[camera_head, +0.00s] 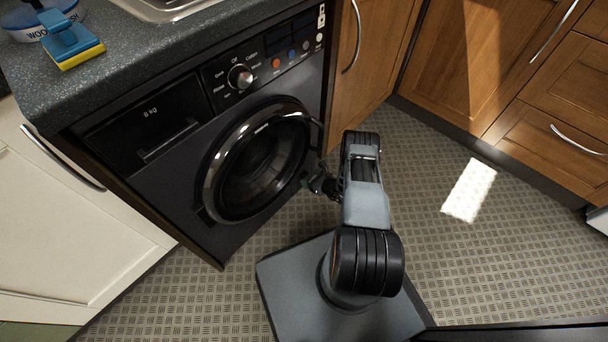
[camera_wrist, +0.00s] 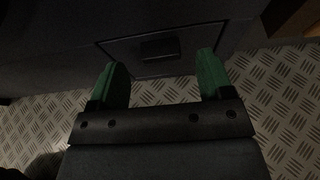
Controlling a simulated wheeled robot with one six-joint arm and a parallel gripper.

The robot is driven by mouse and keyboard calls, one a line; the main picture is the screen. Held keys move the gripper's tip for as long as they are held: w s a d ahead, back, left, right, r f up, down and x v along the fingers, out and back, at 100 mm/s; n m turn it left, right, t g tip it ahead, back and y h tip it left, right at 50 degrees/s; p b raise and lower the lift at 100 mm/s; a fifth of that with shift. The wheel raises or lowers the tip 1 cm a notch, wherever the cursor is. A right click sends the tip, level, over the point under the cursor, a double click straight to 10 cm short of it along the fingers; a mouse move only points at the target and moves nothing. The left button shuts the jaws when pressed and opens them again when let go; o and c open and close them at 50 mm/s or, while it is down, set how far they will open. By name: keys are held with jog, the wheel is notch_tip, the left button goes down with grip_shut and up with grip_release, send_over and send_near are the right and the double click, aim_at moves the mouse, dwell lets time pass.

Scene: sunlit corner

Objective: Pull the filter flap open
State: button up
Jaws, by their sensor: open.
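The filter flap (camera_wrist: 128,50) is a dark rectangular panel low on the front of the washing machine (camera_head: 180,195). In the wrist view it looks closed, with a small dark handle or recess (camera_wrist: 160,48) at its middle. My gripper (camera_wrist: 160,80) is open and empty, its two green fingers apart on either side of the handle's line and short of the flap. In the head view my gripper (camera_head: 318,183) is beside the lower right of the machine's front. The flap is hidden there behind my arm or the machine's edge.
The round door (camera_head: 258,162) of the machine is shut, just left of my gripper. Wooden cupboards (camera_head: 555,125) stand to the right and a cream cupboard (camera_head: 70,215) to the left.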

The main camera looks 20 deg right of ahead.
jog(key=shift+x, duration=1)
